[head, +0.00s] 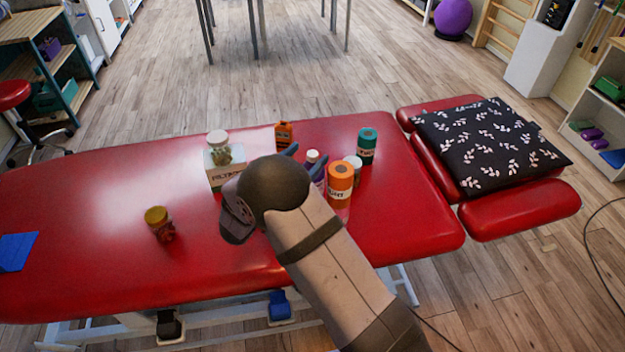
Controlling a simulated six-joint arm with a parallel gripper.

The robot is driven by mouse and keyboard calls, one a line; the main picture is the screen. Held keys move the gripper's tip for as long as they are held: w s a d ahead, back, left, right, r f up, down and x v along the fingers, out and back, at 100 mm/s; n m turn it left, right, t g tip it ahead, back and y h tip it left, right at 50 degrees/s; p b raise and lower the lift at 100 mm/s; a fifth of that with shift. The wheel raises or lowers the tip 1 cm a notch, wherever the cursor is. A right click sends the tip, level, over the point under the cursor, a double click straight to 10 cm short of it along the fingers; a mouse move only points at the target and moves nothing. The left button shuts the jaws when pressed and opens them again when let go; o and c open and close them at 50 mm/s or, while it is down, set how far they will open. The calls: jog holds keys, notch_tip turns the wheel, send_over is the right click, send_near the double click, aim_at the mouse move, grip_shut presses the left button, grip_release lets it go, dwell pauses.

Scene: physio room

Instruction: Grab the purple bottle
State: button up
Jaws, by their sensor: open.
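The purple bottle (312,156) stands on the red treatment table among other containers. Its pale cap shows, and only a sliver of its purple body; my arm and gripper hide most of it. My gripper (305,154) is open, its bluish fingers reaching away from the camera beside the bottle's upper part. I cannot tell whether the bottle is between the fingers or touching them.
Close right of the bottle stand an orange roll-like container (340,184), a white-lidded container (354,162) and a green one (367,146). An orange bottle (284,135) stands behind. A white box (223,172) and a yellow-lidded jar (160,224) are left. The table's (90,200) left part is mostly clear.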

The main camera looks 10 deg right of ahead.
notch_tip(320, 180, down, 8)
jog(key=shift+f, duration=0.15)
jog(key=p+x, duration=0.1)
jog(key=x, duration=0.6)
jog(key=shift+w+d+p, duration=0.2)
jog(key=shift+w+p, duration=0.05)
jog(key=shift+p, duration=0.15)
jog(key=shift+c, duration=0.6)
jog(key=c, duration=1)
jog(key=shift+r, duration=0.2)
jog(key=shift+c, duration=0.7)
jog(key=shift+r, duration=0.2)
